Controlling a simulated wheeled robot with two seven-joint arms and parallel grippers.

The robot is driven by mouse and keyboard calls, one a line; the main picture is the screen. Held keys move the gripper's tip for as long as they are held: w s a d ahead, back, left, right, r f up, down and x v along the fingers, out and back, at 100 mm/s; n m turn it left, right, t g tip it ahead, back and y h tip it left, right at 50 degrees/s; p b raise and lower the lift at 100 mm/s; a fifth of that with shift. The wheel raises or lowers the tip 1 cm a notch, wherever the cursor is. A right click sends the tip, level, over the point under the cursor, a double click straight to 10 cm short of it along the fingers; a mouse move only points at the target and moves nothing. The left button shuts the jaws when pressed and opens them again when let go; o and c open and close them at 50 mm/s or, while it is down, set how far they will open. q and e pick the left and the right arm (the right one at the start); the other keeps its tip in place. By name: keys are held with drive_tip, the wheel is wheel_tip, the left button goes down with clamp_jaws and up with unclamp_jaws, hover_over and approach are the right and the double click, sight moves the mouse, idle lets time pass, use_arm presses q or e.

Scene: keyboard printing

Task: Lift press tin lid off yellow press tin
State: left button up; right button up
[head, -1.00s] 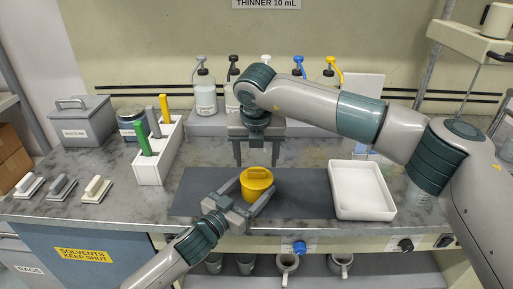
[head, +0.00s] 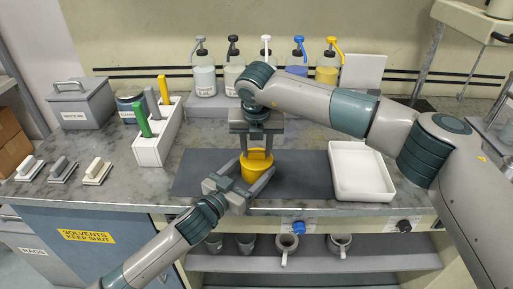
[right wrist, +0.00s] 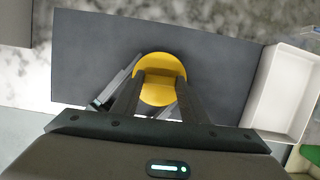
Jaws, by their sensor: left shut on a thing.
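The yellow press tin (head: 252,173) stands upright on the dark mat (head: 305,177). Its yellow lid (head: 259,155), with a raised grip on top, sits on it and also shows in the right wrist view (right wrist: 160,66). My left gripper (head: 253,174) is shut on the tin's body from the front, one finger on each side. My right gripper (head: 257,147) points straight down over the lid, its fingers apart on either side of the lid's grip. In the right wrist view the lid shows between the two fingers (right wrist: 158,98). No firm contact with the lid is visible.
A white tray (head: 345,153) lies to the right of the mat. A white holder (head: 150,150) with green, grey and yellow handles stands to the left. Several pump bottles (head: 204,80) line the back shelf. The mat on both sides of the tin is clear.

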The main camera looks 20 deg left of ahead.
sight(257, 153)
clamp_jaws()
drive_tip(key=shift+r, duration=0.15)
drive_tip(key=shift+r, duration=1.35)
drive_tip(key=shift+r, duration=0.1)
drive_tip(key=shift+r, duration=2.4)
use_arm(q)
drive_tip(key=o, duration=1.6)
